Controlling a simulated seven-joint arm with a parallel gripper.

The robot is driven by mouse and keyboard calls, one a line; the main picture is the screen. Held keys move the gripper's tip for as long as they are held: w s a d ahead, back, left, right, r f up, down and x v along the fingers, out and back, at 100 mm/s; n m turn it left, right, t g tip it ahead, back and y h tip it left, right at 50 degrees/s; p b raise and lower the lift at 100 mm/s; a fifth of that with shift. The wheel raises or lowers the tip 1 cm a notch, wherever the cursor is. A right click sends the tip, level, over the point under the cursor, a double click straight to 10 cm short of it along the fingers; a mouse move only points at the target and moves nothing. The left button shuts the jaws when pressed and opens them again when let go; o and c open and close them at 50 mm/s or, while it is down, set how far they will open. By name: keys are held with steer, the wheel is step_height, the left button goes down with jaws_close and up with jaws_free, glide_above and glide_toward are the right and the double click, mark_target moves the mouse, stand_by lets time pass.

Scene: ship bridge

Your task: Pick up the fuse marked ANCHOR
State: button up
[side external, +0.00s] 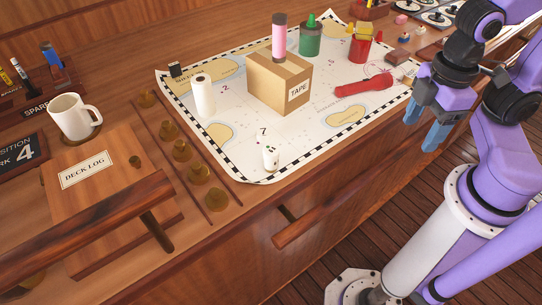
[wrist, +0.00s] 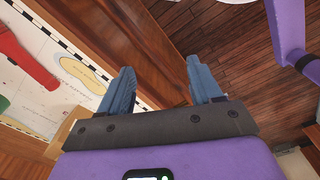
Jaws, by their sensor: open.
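I cannot make out a fuse marked ANCHOR in either view. A rack marked SPARE (side external: 38,100) at the far left of the side external view holds several slender upright pieces, one of them blue (side external: 50,58); any lettering on them is too small to read. My gripper (side external: 422,128) is open and empty, pointing down off the right front edge of the wooden console, far from the rack. In the wrist view my gripper (wrist: 163,68) has its two blue fingers spread, with only the console edge and floor beyond them.
A chart (side external: 235,145) carries a TAPE box (side external: 265,82) with a pink-and-dark cylinder (side external: 279,38) on top, a white roll (side external: 203,97), a red torch (side external: 363,85), green (side external: 310,42) and red (side external: 360,50) pots. A mug (side external: 72,117), brass knobs and a handrail (side external: 75,235) are left.

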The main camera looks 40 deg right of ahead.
step_height(320, 180, up, 5)
steer(key=w+a+m+t+y, duration=0.2)
steer(key=a+y, duration=0.7)
steer(key=a, duration=1.4)
steer(key=w+d+m+t+h, duration=0.4)
steer(key=w+m+t, duration=0.2)
steer(key=w+t, duration=0.45)
glide_toward(263, 165)
steer(key=w+r, duration=0.2)
steer(key=shift+w+a+r+g, duration=0.1)
steer(key=shift+a+r+g, duration=0.15)
steer(key=shift+a, duration=0.15)
steer(key=shift+w+f, duration=0.1)
steer(key=shift+f, duration=0.25)
steer(key=shift+x, duration=3.7)
